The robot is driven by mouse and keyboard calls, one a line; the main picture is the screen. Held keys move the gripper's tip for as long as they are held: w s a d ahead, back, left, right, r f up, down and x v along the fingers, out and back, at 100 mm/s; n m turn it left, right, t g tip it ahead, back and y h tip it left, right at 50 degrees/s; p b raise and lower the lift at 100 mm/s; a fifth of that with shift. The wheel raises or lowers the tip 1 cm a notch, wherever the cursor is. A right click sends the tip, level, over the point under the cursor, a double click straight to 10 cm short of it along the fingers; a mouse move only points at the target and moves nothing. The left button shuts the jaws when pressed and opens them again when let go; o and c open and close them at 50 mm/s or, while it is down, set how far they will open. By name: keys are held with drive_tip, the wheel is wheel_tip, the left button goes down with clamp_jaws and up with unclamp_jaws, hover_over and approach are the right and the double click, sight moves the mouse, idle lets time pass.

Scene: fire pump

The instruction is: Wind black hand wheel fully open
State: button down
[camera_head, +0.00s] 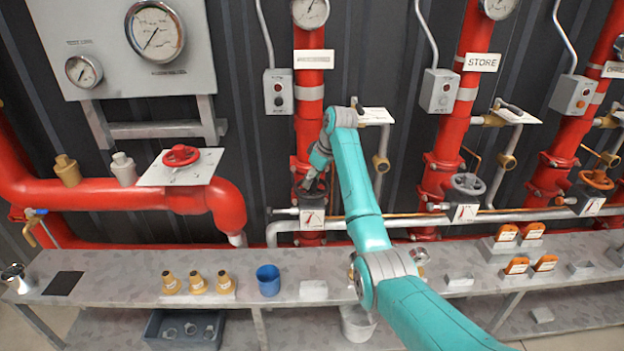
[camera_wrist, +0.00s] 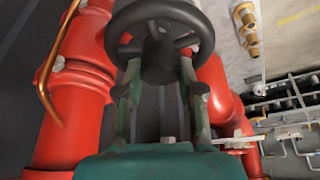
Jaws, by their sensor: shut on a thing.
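The black hand wheel (camera_head: 312,190) is on the red riser left of my arm, above a small white plate with a red pointer (camera_head: 312,219). My gripper (camera_head: 314,177) covers part of it in the head view. In the wrist view the wheel's dark round rim, spokes and hub (camera_wrist: 160,55) fill the top middle. My gripper's two green fingers (camera_wrist: 160,85) stand on either side of the hub, shut on the wheel. Where exactly the pads touch is hard to tell.
A grey bench (camera_head: 110,265) runs below, with brass fittings (camera_head: 197,282) and a blue cup (camera_head: 268,280). A dark grey wheel (camera_head: 467,184) and an orange wheel (camera_head: 597,180) are on pipes to the right. A red wheel (camera_head: 181,156) is left. A thin copper pipe (camera_wrist: 47,80) passes nearby.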

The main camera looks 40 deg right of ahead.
idle(0.3)
drive_tip(key=n+y, duration=0.1)
drive_tip(key=n, duration=0.2)
drive_tip(key=shift+w+r+g, duration=0.1)
drive_tip(key=shift+g, duration=0.2)
drive_tip(key=n+g+y, duration=0.1)
drive_tip(key=n, duration=0.4)
drive_tip(key=c, duration=0.8)
unclamp_jaws()
